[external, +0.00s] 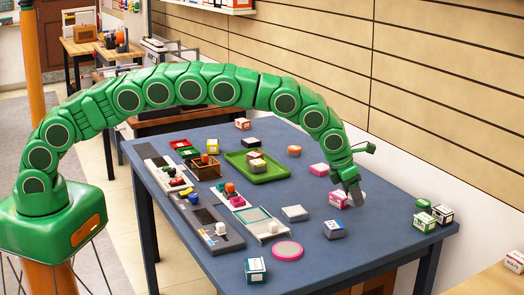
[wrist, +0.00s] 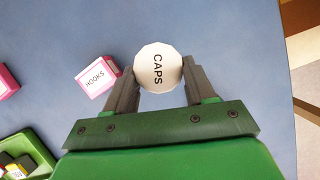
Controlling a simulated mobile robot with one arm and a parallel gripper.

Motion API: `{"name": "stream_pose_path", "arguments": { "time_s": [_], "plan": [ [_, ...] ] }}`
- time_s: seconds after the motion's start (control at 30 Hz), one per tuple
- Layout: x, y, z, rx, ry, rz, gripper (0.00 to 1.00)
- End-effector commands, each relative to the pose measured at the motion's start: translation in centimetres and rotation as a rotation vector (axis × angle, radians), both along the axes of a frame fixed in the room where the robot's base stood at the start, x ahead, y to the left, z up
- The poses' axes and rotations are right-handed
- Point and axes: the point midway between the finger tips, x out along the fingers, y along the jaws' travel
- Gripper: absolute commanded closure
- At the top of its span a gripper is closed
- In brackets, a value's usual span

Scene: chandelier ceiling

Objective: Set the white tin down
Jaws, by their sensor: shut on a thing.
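The white tin (wrist: 158,67) is round, with "CAPS" on its lid, and shows in the wrist view between the two fingers. My gripper (wrist: 160,84) is shut on it from both sides. In the external view my gripper (external: 355,192) points down low over the right part of the blue table (external: 372,232). The tin is mostly hidden there by the fingers, and I cannot tell whether it touches the table. A pink and white box marked "HOOKS" (wrist: 97,77) lies just left of the tin, close to the left finger.
Small boxes (external: 425,221) stand near the table's right corner. A grey-white box (external: 333,229) and a pink round tin (external: 287,250) lie nearer the front. A green tray (external: 272,175) is further left. In the wrist view, table right of the tin is clear up to the edge.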

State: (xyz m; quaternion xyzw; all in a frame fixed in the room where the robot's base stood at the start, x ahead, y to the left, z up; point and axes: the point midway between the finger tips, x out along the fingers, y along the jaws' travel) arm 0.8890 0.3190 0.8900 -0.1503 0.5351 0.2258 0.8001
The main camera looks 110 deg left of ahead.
Motion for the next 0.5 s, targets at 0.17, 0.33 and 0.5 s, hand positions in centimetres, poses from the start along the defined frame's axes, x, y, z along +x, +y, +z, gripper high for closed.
{"name": "stream_pose_path", "arguments": {
  "time_s": [0.17,0.33,0.5],
  "plan": [
    [1.0,0.3,-1.2,-0.002,-0.002,0.0,0.81],
    [1.3,0.4,-1.6,0.0,-0.001,0.0,0.81],
    [1.5,0.5,-1.8,0.0,-0.001,0.0,0.81]
  ]
}}
